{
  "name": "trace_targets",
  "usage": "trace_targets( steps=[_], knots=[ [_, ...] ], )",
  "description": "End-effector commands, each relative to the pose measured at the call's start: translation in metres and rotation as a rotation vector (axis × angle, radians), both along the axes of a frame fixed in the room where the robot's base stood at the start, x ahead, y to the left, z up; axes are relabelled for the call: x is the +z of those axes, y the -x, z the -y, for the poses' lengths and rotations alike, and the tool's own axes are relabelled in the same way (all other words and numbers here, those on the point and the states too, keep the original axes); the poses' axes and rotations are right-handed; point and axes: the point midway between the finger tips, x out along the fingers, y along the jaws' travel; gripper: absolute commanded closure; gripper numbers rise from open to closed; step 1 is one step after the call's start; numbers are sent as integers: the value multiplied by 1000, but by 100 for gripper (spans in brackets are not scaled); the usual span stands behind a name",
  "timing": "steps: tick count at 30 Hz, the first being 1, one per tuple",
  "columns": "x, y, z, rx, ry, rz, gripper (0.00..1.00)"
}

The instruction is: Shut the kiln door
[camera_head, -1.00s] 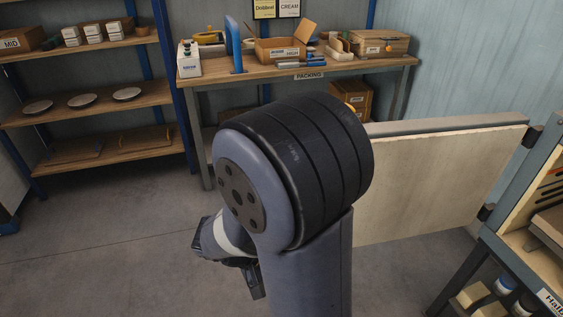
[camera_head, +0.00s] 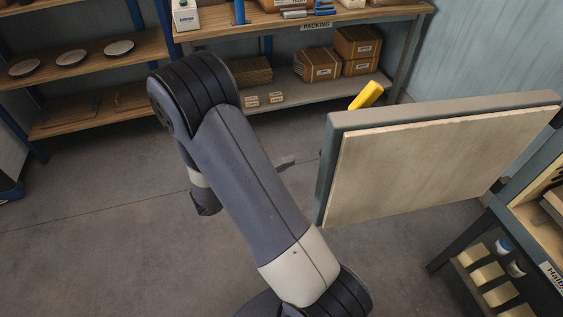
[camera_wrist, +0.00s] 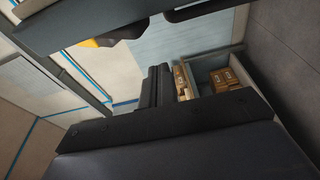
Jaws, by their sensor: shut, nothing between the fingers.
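The kiln door (camera_head: 440,160) stands open in the head view, its pale inner face towards me. Its right edge is at the kiln frame (camera_head: 545,175). A yellow handle (camera_head: 367,95) sticks out behind the door's top edge. In the wrist view, part of the door (camera_wrist: 95,25) crosses the top, with the yellow handle (camera_wrist: 90,42) partly hidden. My gripper (camera_wrist: 155,85) is shut and empty in the wrist view. In the head view my arm hides most of it; a dark tip (camera_head: 286,163) shows left of the door, apart from it.
A packing table (camera_head: 395,15) with boxes (camera_head: 320,62) on its lower shelf stands behind the door. A shelf with plates (camera_head: 72,57) is at the left. The floor (camera_head: 110,220) left of my arm is clear. A rack (camera_head: 485,275) is under the kiln.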

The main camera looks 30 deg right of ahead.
Motion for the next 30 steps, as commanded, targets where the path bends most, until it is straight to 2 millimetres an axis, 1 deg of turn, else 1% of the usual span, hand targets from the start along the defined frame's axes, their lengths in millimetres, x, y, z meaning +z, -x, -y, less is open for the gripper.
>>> trace_targets(
  steps=[1,3,9,12,13,15,19,24,30],
  knots=[
    [3,1,10,-5,1,-2,100],
    [3,2,23,-6,-1,-2,100],
    [2,2,57,-6,-1,-2,100],
    [2,3,70,-4,-1,-4,100],
    [3,9,65,1,-2,-6,100],
    [3,19,60,2,-1,-6,100],
    [2,32,56,1,-2,-4,100],
    [0,38,54,0,-2,-2,100],
    [0,39,53,-1,-2,-1,100]
  ],
)
